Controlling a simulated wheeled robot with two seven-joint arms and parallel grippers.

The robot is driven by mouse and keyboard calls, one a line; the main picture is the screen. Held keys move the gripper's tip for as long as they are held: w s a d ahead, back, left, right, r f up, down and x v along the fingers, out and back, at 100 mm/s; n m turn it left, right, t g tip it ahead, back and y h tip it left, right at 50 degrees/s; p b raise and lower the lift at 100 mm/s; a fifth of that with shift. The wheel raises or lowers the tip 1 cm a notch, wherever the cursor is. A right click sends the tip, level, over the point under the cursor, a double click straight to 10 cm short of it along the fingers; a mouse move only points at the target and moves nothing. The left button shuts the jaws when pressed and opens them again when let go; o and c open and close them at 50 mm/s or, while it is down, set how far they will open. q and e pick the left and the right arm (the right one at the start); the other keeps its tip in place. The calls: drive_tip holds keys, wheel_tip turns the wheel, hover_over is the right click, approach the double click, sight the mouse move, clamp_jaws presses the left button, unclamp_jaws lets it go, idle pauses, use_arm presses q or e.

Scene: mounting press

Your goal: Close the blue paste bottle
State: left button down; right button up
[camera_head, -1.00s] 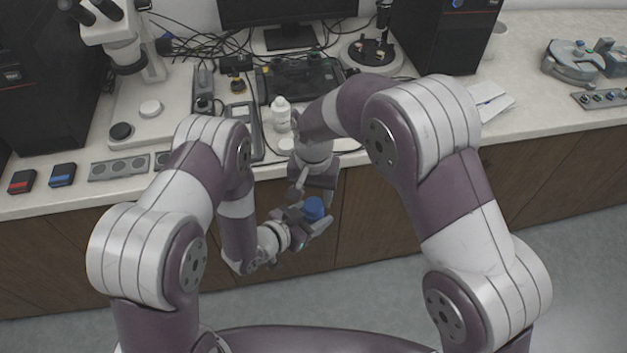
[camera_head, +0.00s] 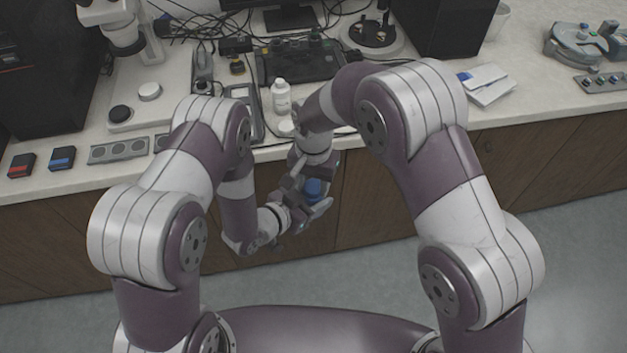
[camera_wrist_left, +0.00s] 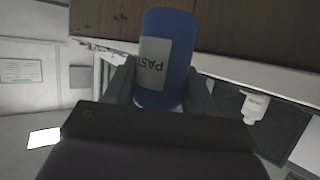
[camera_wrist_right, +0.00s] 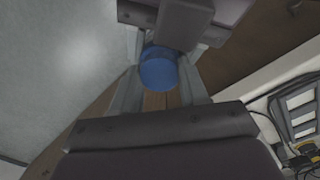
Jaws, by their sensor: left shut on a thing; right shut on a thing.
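The blue paste bottle (camera_wrist_left: 180,62) is held between the fingers of my left gripper (camera_wrist_left: 168,88). Its pale label reads upside down in the left wrist view. In the head view, the blue part (camera_head: 314,188) shows between the two hands in front of the counter. My right gripper (camera_wrist_right: 160,82) reaches down from above and is shut on a blue round piece (camera_wrist_right: 158,72) that looks like the cap. Whether the cap is seated on the bottle is hidden. My left gripper also shows in the head view (camera_head: 306,212).
The white counter (camera_head: 400,132) lies just beyond both hands. A small white bottle (camera_head: 281,96) and a white round piece (camera_head: 286,128) stand near its edge. Red (camera_head: 21,165) and blue (camera_head: 62,158) boxes sit at left. The floor below the hands is clear.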

drive_tip(key=o, duration=1.2)
drive_tip(key=shift+o, duration=0.2)
drive_tip(key=shift+r, duration=0.1)
wheel_tip(320, 180, up, 7)
drive_tip(key=shift+r, duration=0.15)
drive_tip(key=s+d+r+m, duration=0.1)
drive_tip(key=d+r, duration=0.1)
drive_tip(key=d, duration=0.6)
drive_tip(key=s+d+r+m, duration=0.1)
drive_tip(key=d+r+m, duration=0.15)
drive_tip(key=d, duration=0.55)
drive_tip(key=s+d+f+n, duration=0.2)
drive_tip(key=s+d+n, duration=0.1)
drive_tip(key=s, duration=0.2)
drive_tip(key=s+d+f+n+t, duration=0.1)
drive_tip(key=s+d+f+n, duration=0.1)
drive_tip(key=s, duration=0.4)
drive_tip(key=shift+s+d+n, duration=0.15)
drive_tip(key=shift+d+n, duration=0.6)
drive_tip(key=shift+n, duration=0.2)
